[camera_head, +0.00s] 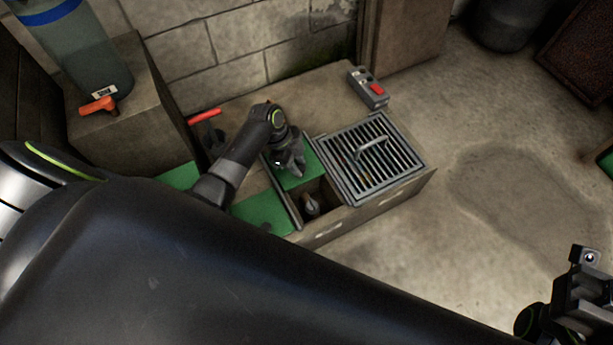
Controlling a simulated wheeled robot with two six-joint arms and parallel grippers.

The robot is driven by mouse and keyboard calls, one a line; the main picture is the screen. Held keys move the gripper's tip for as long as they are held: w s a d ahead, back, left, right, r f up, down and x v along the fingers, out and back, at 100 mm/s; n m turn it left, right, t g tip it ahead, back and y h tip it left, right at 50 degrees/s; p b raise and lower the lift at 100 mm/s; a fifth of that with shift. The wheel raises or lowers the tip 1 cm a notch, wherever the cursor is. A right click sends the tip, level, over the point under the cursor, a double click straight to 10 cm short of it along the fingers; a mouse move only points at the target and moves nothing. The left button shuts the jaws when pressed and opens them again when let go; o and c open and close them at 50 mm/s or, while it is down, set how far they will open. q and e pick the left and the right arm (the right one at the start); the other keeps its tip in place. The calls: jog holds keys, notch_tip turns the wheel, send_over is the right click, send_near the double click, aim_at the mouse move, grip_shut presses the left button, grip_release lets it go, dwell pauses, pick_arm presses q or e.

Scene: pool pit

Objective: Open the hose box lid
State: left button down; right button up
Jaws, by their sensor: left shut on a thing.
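A low, tan box-like bench (412,191) stands against the block wall. Green lid panels are set in its top, one (298,174) under my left gripper and another (262,213) nearer me. My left gripper (290,166) is shut at the green panel, apparently on its handle, which the fingers hide. In front of this panel is an open, dark compartment with a rounded fitting (312,205) inside. Which panel is the hose box lid is not marked. My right gripper (580,290) is at the lower right, far from the bench; its fingers are unclear.
A metal grate (345,181) with a handle lies right of the open compartment. A grey box with a red button (371,89) sits behind it. A red-handled item (205,116) and a grey cylinder (75,55) stand left.

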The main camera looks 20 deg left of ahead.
pick_arm(q)
jog(key=shift+w+a, duration=0.2)
jog(key=shift+a, duration=0.05)
jog(key=c, duration=1.1)
grip_release()
